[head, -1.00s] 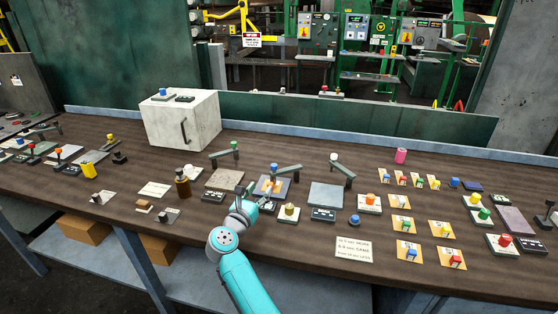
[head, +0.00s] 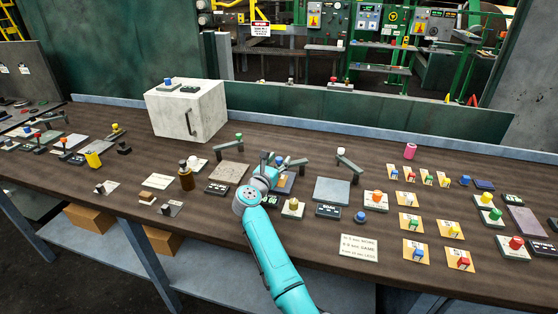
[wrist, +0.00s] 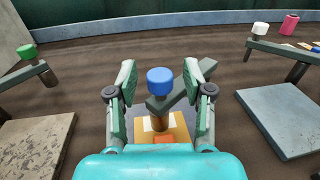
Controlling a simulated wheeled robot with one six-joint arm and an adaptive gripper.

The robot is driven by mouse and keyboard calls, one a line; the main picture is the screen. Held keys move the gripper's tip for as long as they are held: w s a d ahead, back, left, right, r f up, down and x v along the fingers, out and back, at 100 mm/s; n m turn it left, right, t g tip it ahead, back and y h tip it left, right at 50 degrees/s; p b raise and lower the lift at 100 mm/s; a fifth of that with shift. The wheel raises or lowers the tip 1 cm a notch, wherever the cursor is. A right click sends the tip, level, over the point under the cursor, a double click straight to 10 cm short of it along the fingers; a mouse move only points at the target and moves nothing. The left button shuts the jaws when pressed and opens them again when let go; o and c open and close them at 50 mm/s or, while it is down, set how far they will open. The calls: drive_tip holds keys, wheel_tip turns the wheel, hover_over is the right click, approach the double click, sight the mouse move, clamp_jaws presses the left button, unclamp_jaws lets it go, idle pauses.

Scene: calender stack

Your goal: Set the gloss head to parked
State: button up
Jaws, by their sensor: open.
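Three swing arms stand in a row on the bench, with a green knob (head: 239,136), a blue knob (head: 279,160) and a white knob (head: 341,150). No readable label shows which is the gloss head. In the wrist view my gripper (wrist: 162,76) is open, its fingers on either side of the blue knob (wrist: 160,80), with visible gaps. The grey bar (wrist: 182,86) of that swing arm runs up to the right, behind the right finger. An orange card and a red-orange block (wrist: 164,140) lie below, partly hidden by my gripper.
A stone-like plate (wrist: 38,145) lies to the left and a grey plate (wrist: 283,118) to the right. Bare wood shows behind the blue knob.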

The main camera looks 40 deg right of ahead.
drive_tip(key=shift+w+d, duration=0.2)
drive_tip(key=shift+d, duration=0.05)
clamp_jaws()
